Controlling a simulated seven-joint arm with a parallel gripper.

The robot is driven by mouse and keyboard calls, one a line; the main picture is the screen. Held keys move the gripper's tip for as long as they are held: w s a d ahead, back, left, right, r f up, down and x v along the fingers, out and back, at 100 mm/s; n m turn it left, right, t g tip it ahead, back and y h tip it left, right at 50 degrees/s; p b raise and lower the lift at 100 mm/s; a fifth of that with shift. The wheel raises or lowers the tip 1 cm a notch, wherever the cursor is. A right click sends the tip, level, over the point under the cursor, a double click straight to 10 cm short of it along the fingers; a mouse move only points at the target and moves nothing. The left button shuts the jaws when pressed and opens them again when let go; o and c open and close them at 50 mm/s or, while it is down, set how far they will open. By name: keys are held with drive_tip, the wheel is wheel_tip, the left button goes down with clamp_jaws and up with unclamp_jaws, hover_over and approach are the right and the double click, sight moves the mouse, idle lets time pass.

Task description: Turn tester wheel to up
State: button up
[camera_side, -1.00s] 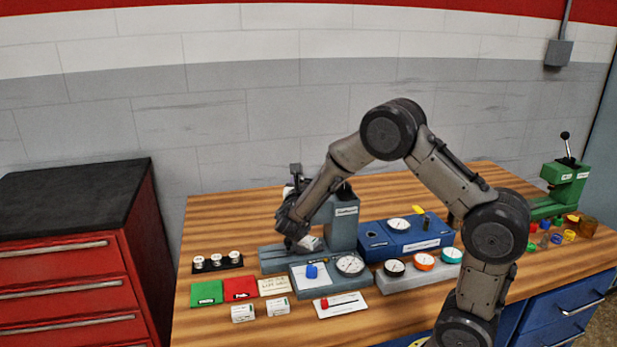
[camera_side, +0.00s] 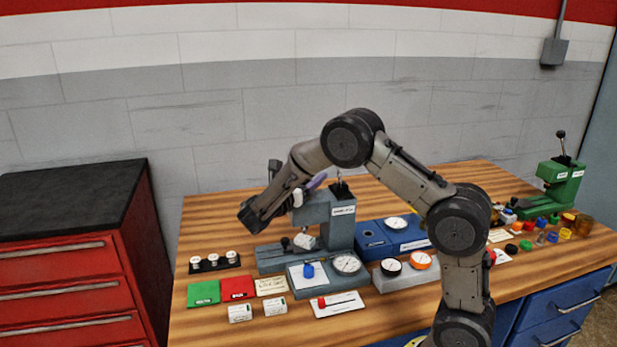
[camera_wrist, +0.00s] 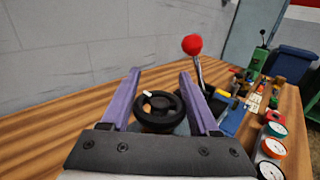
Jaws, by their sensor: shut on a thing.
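The hardness tester (camera_side: 341,225) is a grey machine with a tall column and a long base on the wooden bench. Its black wheel (camera_wrist: 160,111), with a small pale mark on the rim, shows in the wrist view between the two purple fingers of my gripper (camera_wrist: 159,76). My gripper is shut on the wheel, one finger at each side. The wheel cannot be made out there. The tester's lever (camera_wrist: 198,72) with a red ball rises just beyond the right finger.
A gauge block (camera_side: 343,265), a blue box (camera_side: 388,242) and dial gauges (camera_side: 419,260) crowd the tester's front and right. A black holder (camera_side: 214,262) and green and red mats (camera_side: 203,292) lie left. A green press (camera_side: 561,185) stands far right. Bench behind the tester is clear.

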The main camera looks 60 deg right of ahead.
drive_tip(key=o, duration=1.4)
drive_tip(key=shift+a, duration=0.1)
drive_tip(key=a, duration=1.3)
drive_tip(key=shift+w+a, duration=0.1)
drive_tip(key=shift+a, duration=0.25)
